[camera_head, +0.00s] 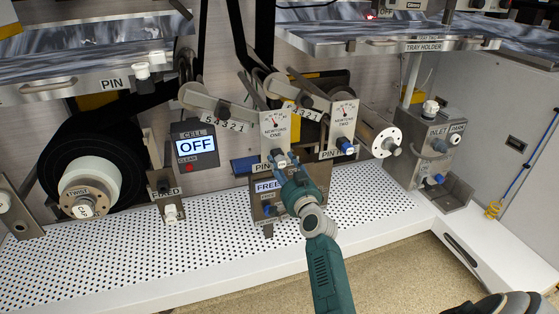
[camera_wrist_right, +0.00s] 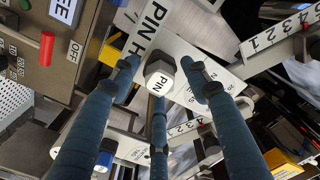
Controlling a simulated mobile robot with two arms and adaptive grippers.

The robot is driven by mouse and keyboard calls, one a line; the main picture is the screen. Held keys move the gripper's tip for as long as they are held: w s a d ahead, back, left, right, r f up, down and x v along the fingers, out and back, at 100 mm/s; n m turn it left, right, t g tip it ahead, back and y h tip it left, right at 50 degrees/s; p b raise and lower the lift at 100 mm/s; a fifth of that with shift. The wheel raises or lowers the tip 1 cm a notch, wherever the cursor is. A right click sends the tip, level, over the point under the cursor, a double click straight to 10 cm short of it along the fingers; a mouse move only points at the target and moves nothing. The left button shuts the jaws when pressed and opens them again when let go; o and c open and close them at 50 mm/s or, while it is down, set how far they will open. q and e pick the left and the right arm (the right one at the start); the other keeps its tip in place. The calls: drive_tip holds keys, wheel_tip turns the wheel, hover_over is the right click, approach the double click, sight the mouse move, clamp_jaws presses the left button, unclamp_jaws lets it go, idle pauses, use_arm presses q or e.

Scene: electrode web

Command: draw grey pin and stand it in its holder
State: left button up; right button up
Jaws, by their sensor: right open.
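The grey pin (camera_wrist_right: 158,80) has a pale, faceted head marked PIN, seen end-on between my fingers in the right wrist view. In the head view it shows as a small grey knob (camera_head: 278,155) low on the NEWTONS ONE plate (camera_head: 275,129). My right gripper (camera_head: 284,167) is open, its blue fingertips around the pin head; I cannot tell whether they touch it. A plate lettered "PIN H" (camera_wrist_right: 148,30) lies beside the pin in the wrist view, its remaining letters hidden. I cannot make out a free holder socket. My left gripper is not in view.
A blue-headed pin (camera_head: 345,145) is on the NEWTONS TWO plate (camera_head: 344,121). The CELL box (camera_head: 194,146) reads OFF. A control box (camera_head: 268,188) sits below my gripper. The perforated white shelf (camera_head: 120,255) is clear at the front; the INLET unit (camera_head: 432,135) stands right.

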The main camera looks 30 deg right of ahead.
drive_tip(key=c, duration=1.1)
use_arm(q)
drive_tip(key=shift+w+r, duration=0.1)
use_arm(e)
clamp_jaws()
